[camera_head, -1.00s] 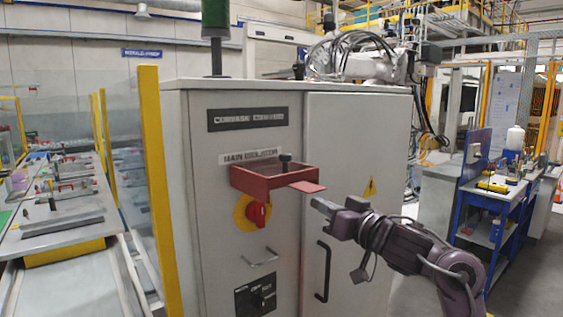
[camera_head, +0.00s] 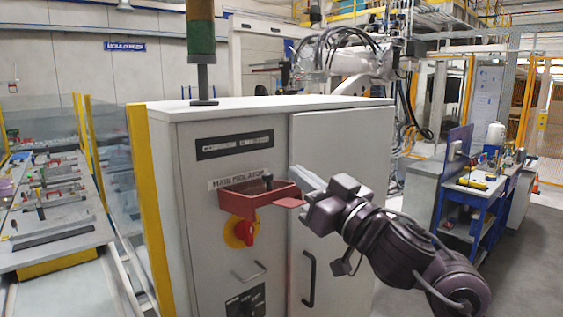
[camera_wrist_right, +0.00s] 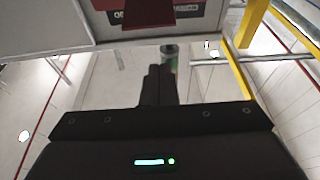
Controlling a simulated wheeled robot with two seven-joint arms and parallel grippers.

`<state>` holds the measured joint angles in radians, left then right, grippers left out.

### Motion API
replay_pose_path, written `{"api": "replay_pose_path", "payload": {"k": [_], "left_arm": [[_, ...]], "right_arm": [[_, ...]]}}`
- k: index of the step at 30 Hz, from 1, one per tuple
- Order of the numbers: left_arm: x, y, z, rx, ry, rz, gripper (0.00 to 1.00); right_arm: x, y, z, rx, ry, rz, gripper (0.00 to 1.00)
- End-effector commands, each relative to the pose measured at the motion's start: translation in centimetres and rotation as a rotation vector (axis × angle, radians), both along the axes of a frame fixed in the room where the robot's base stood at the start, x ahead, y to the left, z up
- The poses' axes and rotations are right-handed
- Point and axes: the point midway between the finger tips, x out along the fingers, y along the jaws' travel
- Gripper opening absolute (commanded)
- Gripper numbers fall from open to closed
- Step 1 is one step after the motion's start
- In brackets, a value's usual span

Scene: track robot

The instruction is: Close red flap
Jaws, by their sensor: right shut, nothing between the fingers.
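The red flap (camera_head: 255,195) is on the front of the grey cabinet, below the "main isolator" label. It sticks out like a shallow open box, with a tab (camera_head: 288,202) at its right end and a dark knob at its back. Part of it shows at the top of the right wrist view (camera_wrist_right: 150,15). The red rotary switch on a yellow disc (camera_head: 240,232) is below it. My right gripper (camera_head: 306,180) is shut and empty, just right of the flap in the picture; I cannot tell whether it touches. In the wrist view its fingers (camera_wrist_right: 157,85) are together. My left gripper is out of view.
The grey cabinet (camera_head: 340,130) has a black door handle (camera_head: 309,280) and a small wire handle (camera_head: 250,271) on its front. A yellow post (camera_head: 147,210) stands at its left. A blue workbench (camera_head: 480,195) is at the right.

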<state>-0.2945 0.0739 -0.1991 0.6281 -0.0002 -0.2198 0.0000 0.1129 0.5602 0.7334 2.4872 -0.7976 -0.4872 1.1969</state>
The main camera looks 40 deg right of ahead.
Motion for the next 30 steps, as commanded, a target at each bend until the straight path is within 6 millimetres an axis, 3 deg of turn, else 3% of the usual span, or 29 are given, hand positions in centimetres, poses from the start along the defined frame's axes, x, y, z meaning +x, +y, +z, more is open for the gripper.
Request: {"api": "replay_pose_path", "payload": {"k": [1, 5, 15, 21, 30], "left_arm": [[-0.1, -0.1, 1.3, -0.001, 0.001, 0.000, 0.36], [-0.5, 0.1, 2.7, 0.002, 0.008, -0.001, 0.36], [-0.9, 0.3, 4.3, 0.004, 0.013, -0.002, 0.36], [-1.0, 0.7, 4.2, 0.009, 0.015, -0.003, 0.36], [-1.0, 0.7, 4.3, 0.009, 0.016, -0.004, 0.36]], "right_arm": [[0.4, 0.0, 0.5, 0.003, 0.007, 0.000, 0.00], [1.2, -0.1, 0.6, 0.006, 0.007, -0.006, 0.00], [6.2, 0.3, 2.1, 0.003, 0.002, -0.007, 0.00], [5.9, 0.3, -1.0, 0.007, 0.007, -0.007, 0.00], [5.8, 0.2, -2.4, 0.003, 0.002, -0.007, 0.00]]}}
